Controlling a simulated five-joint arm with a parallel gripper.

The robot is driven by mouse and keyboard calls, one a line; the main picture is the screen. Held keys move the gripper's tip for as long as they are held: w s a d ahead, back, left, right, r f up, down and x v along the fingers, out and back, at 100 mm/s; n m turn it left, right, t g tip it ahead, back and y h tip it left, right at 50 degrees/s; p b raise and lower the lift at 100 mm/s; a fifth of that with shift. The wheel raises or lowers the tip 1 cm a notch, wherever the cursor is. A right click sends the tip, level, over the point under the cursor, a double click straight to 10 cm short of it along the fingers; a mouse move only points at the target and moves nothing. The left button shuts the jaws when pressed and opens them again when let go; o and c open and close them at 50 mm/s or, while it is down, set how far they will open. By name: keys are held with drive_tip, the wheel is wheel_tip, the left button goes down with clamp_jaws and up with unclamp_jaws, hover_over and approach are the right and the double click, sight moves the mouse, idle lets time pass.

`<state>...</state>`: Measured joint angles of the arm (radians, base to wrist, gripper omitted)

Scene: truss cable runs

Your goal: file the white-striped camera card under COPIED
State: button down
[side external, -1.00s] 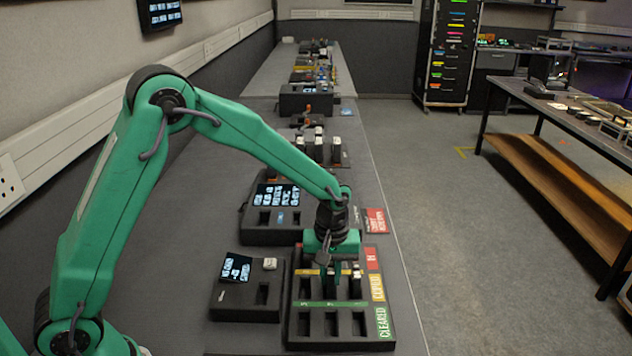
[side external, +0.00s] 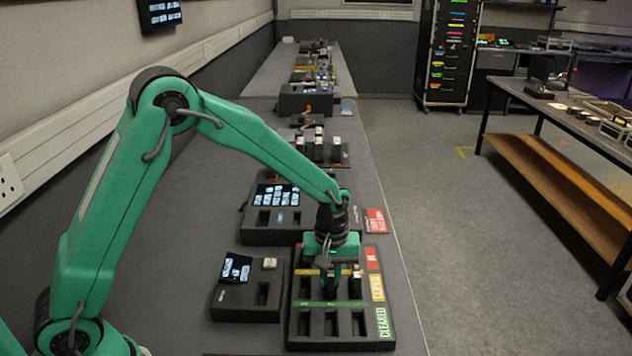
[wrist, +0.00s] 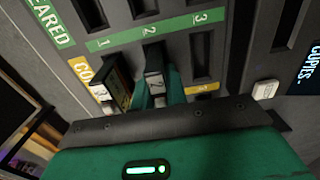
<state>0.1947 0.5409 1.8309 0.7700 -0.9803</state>
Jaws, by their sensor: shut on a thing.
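The dark sorting tray (side external: 309,338) has a red, a yellow COPIED and a green CLEARED label along its right edge in the side view. My gripper (side external: 331,284) points down at the middle column of the COPIED row. In the wrist view my gripper (wrist: 158,98) is shut on a camera card (wrist: 154,80) with a pale end, at the slot beside number 2. I cannot make out a white stripe on it, nor how deep it sits. Another card (wrist: 115,84) stands in the slot beside it, nearest the COPIED label; it also shows in the side view (side external: 357,273).
A smaller dark box (side external: 231,302) with a screen and a pale button stands left of the tray. A larger screen box (side external: 262,233) is behind. The CLEARED slots (side external: 331,323) look empty. The bench right edge is close to the tray.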

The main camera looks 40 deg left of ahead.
drive_tip(key=c, duration=1)
unclamp_jaws()
drive_tip(key=shift+r, duration=0.1)
drive_tip(key=shift+r, duration=3.65)
